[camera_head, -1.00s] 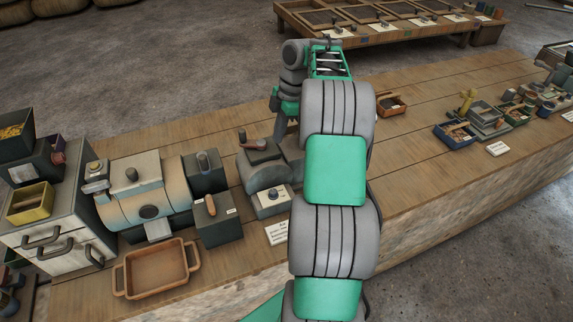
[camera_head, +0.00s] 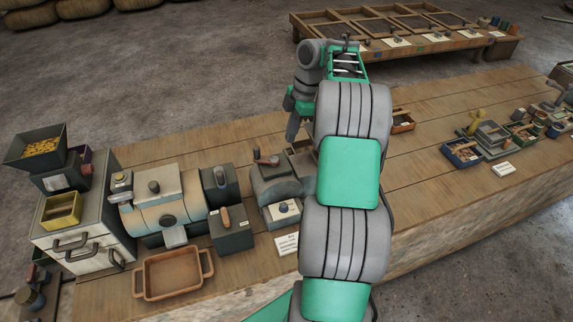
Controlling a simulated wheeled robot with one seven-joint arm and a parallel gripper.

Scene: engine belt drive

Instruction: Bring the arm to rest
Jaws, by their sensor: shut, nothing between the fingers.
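My arm rises from the bottom middle and bends over the wooden workbench (camera_head: 420,185). My gripper (camera_head: 292,132) hangs at its end, pointing down, small and dark. It is shut, and I see nothing held in it. It appears just behind the grey machine with a lever (camera_head: 272,178); I cannot tell its height above the bench. My arm hides part of the bench to the right of that machine.
A blue-and-cream machine (camera_head: 165,205), dark blocks and an empty brown tray (camera_head: 172,276) occupy the left. A drawer cabinet (camera_head: 80,240) stands at far left. Small bins and tools, including a blue bin (camera_head: 461,153), sit at right. A low framed table (camera_head: 400,45) stands behind.

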